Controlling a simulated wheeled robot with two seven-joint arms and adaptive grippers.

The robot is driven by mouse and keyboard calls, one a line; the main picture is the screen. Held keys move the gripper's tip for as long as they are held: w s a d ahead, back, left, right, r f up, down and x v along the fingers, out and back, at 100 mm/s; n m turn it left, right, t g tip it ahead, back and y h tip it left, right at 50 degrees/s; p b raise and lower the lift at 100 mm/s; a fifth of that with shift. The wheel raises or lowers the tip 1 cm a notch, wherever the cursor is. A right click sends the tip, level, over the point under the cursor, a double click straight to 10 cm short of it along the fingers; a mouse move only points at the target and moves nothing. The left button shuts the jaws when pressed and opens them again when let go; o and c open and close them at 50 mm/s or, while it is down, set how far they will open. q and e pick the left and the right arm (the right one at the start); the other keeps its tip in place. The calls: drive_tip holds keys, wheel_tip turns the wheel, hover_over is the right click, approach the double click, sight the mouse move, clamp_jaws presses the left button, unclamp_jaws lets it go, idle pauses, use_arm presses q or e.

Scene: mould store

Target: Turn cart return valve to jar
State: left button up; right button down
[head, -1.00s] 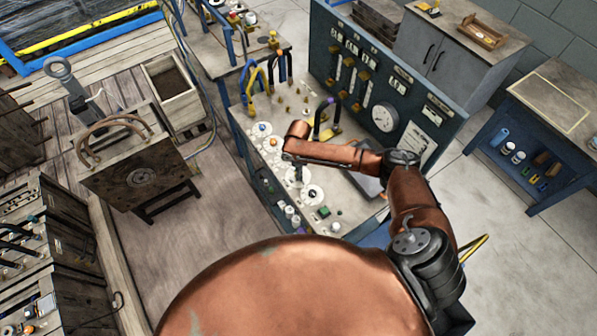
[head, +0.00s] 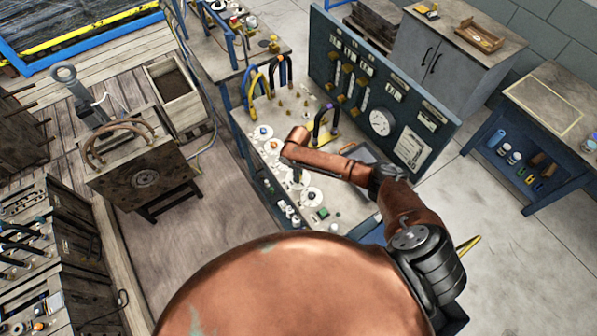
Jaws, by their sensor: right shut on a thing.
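The bench top (head: 285,105) carries a row of white round dial plates with small knobs along its front left edge. My right arm reaches over it from the right, and its gripper (head: 297,182) points down at one of these plates. The gripper is shut on what seems to be the cart return valve's handle; the wrist and fingers mostly hide it. The labels, including the jar mark, are too small to read. A neighbouring dial plate (head: 313,197) with a dark knob shows just right of the gripper. My left gripper is not in view.
A blue upright panel (head: 350,95) with a round gauge (head: 382,121) stands behind the bench.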

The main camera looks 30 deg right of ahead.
drive_tip(key=m+p, duration=0.3)
drive_tip(key=m, duration=0.1)
drive_tip(key=shift+a+r+m, duration=0.1)
drive_tip(key=shift+m, duration=0.3)
drive_tip(key=m+p, duration=0.2)
drive_tip(key=m, duration=0.1)
drive_tip(key=shift+m, duration=2.5)
drive_tip(key=c, duration=1.6)
unclamp_jaws()
